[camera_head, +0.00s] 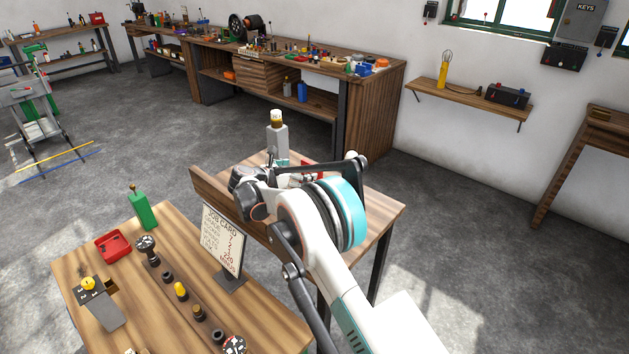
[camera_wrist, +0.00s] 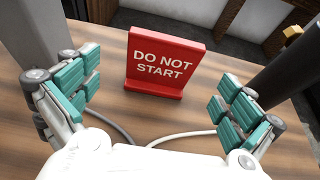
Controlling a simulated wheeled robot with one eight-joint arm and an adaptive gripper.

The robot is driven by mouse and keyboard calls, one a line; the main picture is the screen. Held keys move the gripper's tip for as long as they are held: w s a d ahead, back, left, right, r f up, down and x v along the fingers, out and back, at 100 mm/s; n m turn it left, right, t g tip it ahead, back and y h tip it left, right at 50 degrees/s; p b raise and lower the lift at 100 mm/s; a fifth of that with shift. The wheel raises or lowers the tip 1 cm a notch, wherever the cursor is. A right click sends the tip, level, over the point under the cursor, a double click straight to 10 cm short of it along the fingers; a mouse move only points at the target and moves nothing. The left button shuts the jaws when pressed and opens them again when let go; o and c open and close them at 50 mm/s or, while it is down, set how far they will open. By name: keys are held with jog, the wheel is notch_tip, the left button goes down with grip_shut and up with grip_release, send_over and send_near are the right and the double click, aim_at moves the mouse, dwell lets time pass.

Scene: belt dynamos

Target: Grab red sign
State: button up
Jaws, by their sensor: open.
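The red sign (camera_wrist: 164,62), lettered "DO NOT START", stands upright on a wooden table in the wrist view, facing the camera. In the head view only a small red part of it (camera_head: 308,166) shows behind my arm. My gripper (camera_wrist: 158,92) is open, with its teal-padded fingers spread to the left and right. The sign stands beyond the fingers, roughly centred between them, and nothing is held. In the head view the fingers are mostly hidden by my arm.
A light cable (camera_wrist: 180,136) lies on the table in front of the sign. A dark post (camera_wrist: 283,72) stands to the right. A job card (camera_head: 222,240) stands on the nearer wooden table, beside knobs and a red tray (camera_head: 113,245). A wooden board edges the sign's table.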

aim_at(310, 170)
jog(key=b+x, duration=0.1)
jog(key=x, duration=0.4)
jog(key=shift+w+d+b, duration=0.2)
jog(key=shift+d+b, duration=0.1)
jog(key=shift+d, duration=0.15)
jog(key=shift+w+d+f, duration=0.1)
jog(key=shift+w+d, duration=0.05)
jog(key=shift+w, duration=0.2)
jog(key=c, duration=1.2)
